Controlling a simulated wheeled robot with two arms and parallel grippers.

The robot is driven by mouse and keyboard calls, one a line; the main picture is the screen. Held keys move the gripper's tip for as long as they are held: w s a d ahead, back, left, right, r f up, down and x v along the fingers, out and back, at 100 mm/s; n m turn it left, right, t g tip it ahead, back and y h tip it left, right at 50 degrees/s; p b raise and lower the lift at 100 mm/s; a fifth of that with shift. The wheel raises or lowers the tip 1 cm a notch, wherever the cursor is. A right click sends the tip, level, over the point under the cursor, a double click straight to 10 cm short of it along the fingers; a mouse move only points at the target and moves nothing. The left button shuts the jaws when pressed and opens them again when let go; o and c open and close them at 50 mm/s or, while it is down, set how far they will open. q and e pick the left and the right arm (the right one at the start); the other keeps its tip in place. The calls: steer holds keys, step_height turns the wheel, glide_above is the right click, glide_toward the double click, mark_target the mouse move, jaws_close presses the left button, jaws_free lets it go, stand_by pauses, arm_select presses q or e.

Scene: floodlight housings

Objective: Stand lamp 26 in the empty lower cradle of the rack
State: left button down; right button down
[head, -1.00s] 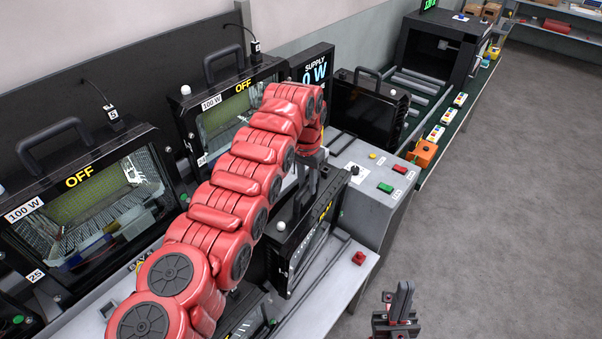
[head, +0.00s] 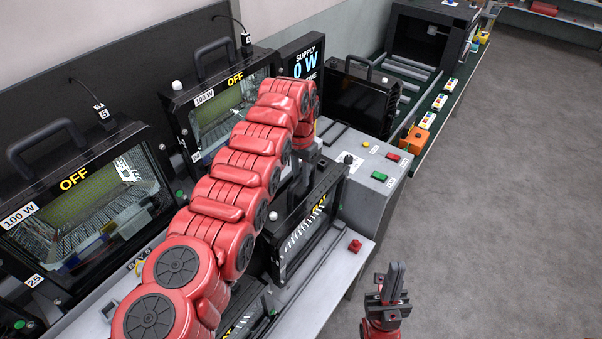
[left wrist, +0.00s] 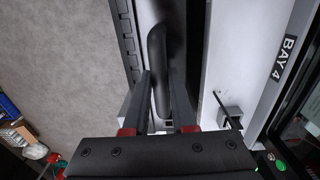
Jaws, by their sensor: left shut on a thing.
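My left arm reaches across the head view, and its gripper (head: 301,186) points down behind the top of a black lamp (head: 300,250) with a white knob and yellow lettering. In the left wrist view its two fingers (left wrist: 161,92) are closed on the lamp's dark handle (left wrist: 158,55). The lamp looks upright, low over the grey bench; I cannot tell whether it touches it. Its number is not readable. My right gripper (head: 392,285) is empty in front of the bench, its jaw opening unclear. I cannot make out the rack or its empty lower cradle.
Two lamps marked OFF, one at left (head: 85,205) and one at mid-bench (head: 222,105), stand along the back. A black lamp (head: 362,98) stands behind the button box (head: 370,165). The floor (head: 500,220) at right is clear.

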mark_target(306, 193)
arm_select(q)
steer(key=shift+f+b, duration=0.3)
steer(key=shift+f, duration=0.5)
steer(key=shift+f+b, duration=0.6)
steer(key=shift+f, duration=0.45)
steer(key=shift+s+d+r+p, duration=0.45)
steer(key=shift+d+p, duration=0.2)
steer(key=shift+p, duration=1.85)
steer(key=shift+f+b, duration=0.5)
steer(key=shift+b, duration=0.4)
stand_by(1.4)
